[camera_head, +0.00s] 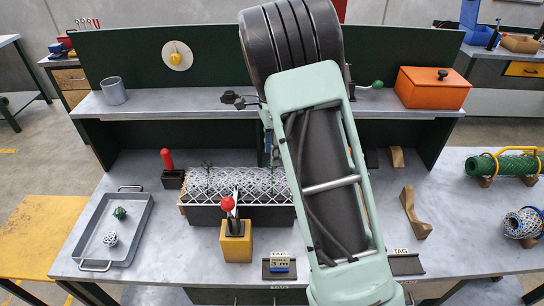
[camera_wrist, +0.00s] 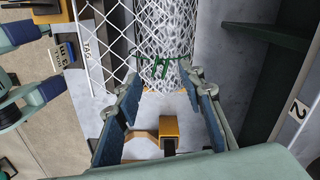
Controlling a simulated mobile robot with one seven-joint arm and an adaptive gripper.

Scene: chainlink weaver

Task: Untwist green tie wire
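The green tie wire (camera_wrist: 161,67) is wrapped at the end of a white chain-link mesh roll (camera_wrist: 165,28) in the wrist view. My gripper (camera_wrist: 161,75) is open, with one finger on each side of the wire. I cannot tell whether either finger touches it. In the head view the mesh roll (camera_head: 225,184) lies in a dark cradle on the bench, and my arm covers its right end. The wire and most of my gripper are hidden there.
A red-knobbed lever on a yellow block (camera_head: 236,246) stands in front of the roll. A grey tray (camera_head: 88,238) holds a small green piece and a small white piece. A wooden cradle (camera_head: 414,214) and a green mesh roll (camera_head: 497,166) are at right. An orange box (camera_head: 431,91) sits on the shelf.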

